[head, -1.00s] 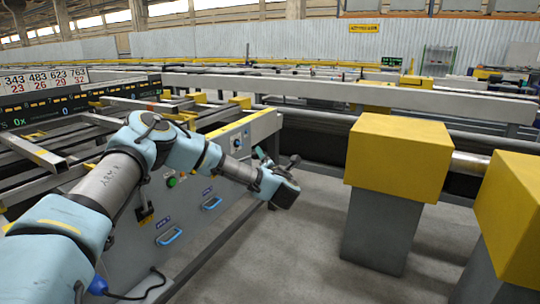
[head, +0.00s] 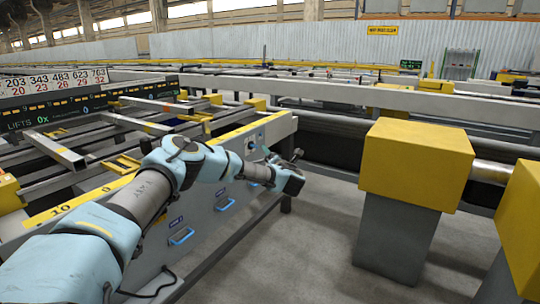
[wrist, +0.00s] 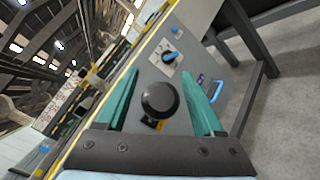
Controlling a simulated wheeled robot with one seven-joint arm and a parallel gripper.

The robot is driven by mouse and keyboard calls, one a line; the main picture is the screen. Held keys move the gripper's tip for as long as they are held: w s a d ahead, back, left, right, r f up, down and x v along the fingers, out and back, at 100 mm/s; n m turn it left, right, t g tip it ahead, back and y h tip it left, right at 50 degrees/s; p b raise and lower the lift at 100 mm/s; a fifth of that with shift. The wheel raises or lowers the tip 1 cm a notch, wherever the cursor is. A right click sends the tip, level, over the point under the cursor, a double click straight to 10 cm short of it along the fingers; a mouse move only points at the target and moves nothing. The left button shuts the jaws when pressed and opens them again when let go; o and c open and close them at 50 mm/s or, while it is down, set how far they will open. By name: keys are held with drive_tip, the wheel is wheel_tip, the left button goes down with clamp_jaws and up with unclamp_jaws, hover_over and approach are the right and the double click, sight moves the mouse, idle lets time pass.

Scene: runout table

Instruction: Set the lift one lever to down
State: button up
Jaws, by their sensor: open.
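In the wrist view, a black round-ended lever (wrist: 160,99) stands out from the grey control panel (wrist: 148,72), seen nearly end-on above a small yellow-and-black plate. I cannot read a label or tell its up or down position. My gripper (wrist: 163,76) is open, its two teal fingers to the left and right of the lever's head, with gaps on both sides. In the head view, my gripper (head: 280,157) is beside the right end of the panel. My arm hides part of the panel there, and I do not make out the lever.
A blue rotary knob (wrist: 172,57) on a white plate is farther along the panel. Blue handles (head: 181,236) sit low on its front. Yellow-topped pedestals (head: 417,160) stand to the right, with open grey floor (head: 310,245) between.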

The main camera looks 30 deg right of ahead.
drive_tip(key=shift+w, duration=0.1)
drive_tip(key=shift+c, duration=0.3)
clamp_jaws()
idle(1.1)
